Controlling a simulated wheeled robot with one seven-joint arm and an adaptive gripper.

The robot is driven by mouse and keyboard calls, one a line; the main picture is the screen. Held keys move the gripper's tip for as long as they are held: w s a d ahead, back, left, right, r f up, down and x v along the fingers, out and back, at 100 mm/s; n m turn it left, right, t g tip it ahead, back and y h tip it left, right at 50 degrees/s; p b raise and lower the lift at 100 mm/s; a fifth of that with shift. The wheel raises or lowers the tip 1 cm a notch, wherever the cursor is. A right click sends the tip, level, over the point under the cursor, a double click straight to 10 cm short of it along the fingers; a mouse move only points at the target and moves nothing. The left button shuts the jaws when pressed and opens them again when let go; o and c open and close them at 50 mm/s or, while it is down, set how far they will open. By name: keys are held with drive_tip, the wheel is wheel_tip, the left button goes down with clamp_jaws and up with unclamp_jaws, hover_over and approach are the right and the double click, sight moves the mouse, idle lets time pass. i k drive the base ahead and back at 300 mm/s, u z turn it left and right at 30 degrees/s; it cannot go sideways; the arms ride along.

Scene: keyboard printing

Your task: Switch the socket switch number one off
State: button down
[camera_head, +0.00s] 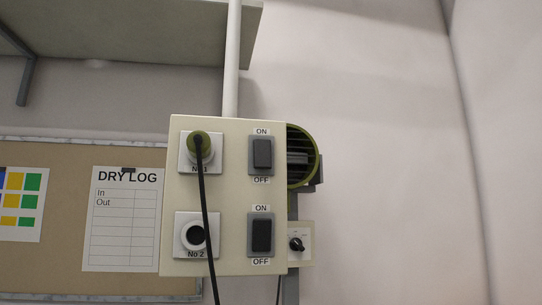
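A cream socket panel (226,190) hangs in the middle of the view, fixed to a vertical pipe. Socket number one (186,165) is at its upper left, with a green plug (199,143) in it and a black cable (206,230) hanging down. The socket switch number one (262,154) is a dark rocker at the upper right, between ON and OFF labels. I cannot tell which way it is tilted. Below it is the second switch (261,235), next to empty socket number two (194,236). My gripper is not in view.
A green round ribbed device (302,157) sits close behind the panel's right edge. A small knob box (299,243) is at lower right. A corkboard (60,245) with a DRY LOG sheet (126,218) is at left. A shelf (150,35) is above. The right wall is bare.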

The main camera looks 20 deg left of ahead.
sight(262, 147)
drive_tip(key=z, duration=1.1)
drive_tip(key=k, duration=1.3)
drive_tip(key=u, duration=1.05)
